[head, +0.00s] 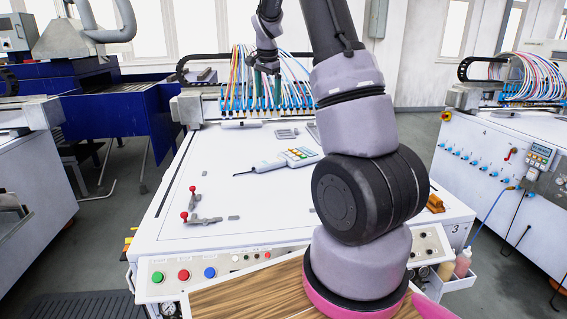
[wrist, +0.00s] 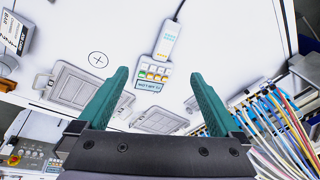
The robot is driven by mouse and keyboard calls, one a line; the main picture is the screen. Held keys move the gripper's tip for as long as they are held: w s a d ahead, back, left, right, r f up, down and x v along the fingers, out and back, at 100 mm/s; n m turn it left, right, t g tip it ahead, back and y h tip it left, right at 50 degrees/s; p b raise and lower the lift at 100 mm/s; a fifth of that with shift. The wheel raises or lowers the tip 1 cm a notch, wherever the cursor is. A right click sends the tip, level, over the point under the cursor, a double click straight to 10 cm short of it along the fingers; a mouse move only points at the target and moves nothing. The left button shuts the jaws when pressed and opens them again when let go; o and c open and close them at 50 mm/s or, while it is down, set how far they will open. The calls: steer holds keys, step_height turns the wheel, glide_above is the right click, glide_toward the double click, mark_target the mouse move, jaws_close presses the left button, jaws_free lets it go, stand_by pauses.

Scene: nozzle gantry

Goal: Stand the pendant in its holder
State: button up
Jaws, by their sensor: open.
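The pendant (head: 300,157) lies flat on the white table, its coloured keys up and its grey handle and dark cable toward the left. In the wrist view the pendant (wrist: 167,45) shows between and beyond the fingertips, handle and cable pointing up the picture. My gripper (head: 266,92) is high over the back of the table, with teal fingers pointing down. It is open and empty, apart from the pendant; its fingers (wrist: 161,74) are spread in the wrist view. I cannot make out the pendant's holder for certain; my arm hides part of the table's right side.
Shallow grey trays (wrist: 84,88) lie near the table's back. A row of blue nozzles with coloured hoses (head: 240,100) runs behind them. Red-knobbed clamps (head: 193,205) sit at the left front. Another keypad unit (head: 540,155) stands at the neighbouring machine. The table's middle left is clear.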

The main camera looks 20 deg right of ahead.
steer(key=w+d+f+m+g+h, duration=0.1)
steer(key=w+d+f, duration=0.1)
steer(key=w+f, duration=0.35)
steer(key=w+d+f+m+g+h, duration=0.1)
steer(key=w+d+f, duration=0.15)
steer(key=f, duration=0.65)
steer(key=m+h, duration=0.1)
glide_toward(279, 158)
steer(key=shift+h, duration=0.3)
steer(key=x, duration=0.4)
steer(key=shift+s+a+f, duration=0.25)
steer(key=x, duration=0.6)
steer(key=shift+r, duration=0.15)
jaws_close()
